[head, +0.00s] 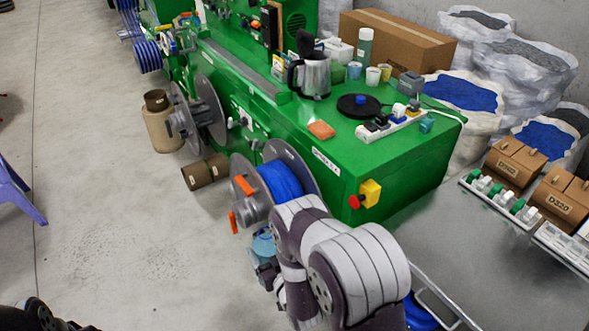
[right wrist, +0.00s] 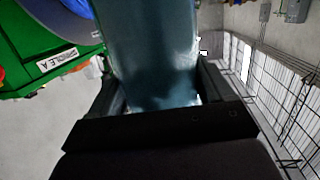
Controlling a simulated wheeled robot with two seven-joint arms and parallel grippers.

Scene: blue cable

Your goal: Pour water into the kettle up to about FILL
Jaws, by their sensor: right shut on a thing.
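The kettle (head: 316,77) is silver with a black handle and stands upright on the green machine top. A black piece at its top looks like a raised lid; its inside and water level are hidden. A round black plate (head: 358,106) with a blue centre lies beside it. My right gripper (right wrist: 160,92) is shut on a translucent blue-teal container (right wrist: 152,45), which fills the upper middle of the right wrist view. In the head view the container (head: 263,244) shows low, in front of the blue cable spool, well apart from the kettle. Its water level cannot be told.
Several cups (head: 373,76), a green bottle (head: 365,46), a cardboard box (head: 400,42), an orange block (head: 321,129) and a power strip (head: 390,124) are on the green machine (head: 400,165). A blue cable spool (head: 280,181) stands at its front. The floor at left is mostly clear.

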